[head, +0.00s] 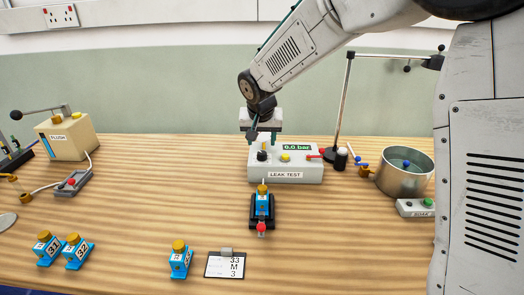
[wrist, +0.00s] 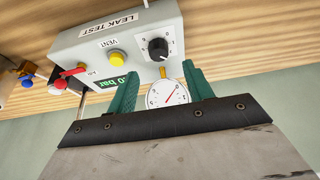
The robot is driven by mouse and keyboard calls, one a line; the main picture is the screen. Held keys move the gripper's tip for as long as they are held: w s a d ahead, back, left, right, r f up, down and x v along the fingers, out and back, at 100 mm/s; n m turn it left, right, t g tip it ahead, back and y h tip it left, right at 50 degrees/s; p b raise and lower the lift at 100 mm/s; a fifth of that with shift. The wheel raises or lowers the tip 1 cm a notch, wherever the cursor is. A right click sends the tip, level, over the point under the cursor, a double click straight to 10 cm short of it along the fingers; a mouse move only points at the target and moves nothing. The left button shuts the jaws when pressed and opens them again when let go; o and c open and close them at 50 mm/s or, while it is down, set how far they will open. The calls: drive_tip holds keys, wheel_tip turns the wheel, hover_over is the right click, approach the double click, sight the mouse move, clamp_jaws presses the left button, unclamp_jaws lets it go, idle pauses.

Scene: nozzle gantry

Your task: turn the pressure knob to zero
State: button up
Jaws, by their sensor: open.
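The black pressure knob (head: 262,156) is on the left part of the leak test box (head: 286,175). In the wrist view the knob (wrist: 158,49) has a white pointer line and scale marks around it, too small to read surely. The box's green display (head: 296,148) reads 0.0 bar. My gripper (head: 263,140) is above the back left of the box, apart from the knob. In the wrist view its green fingers (wrist: 161,68) are open, with the round white gauge (wrist: 168,92) seen between them and the knob just beyond the tips.
A yellow vent button (wrist: 117,58) and a red lever (wrist: 70,73) sit on the box. A blue nozzle (head: 262,205) stands in a black holder in front. A metal pot (head: 405,172) and a stand (head: 343,100) are to the right. The front right table is clear.

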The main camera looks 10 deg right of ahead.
sight(262, 153)
drive_tip(key=x, duration=0.6)
drive_tip(key=shift+f, duration=0.15)
drive_tip(key=c, duration=1)
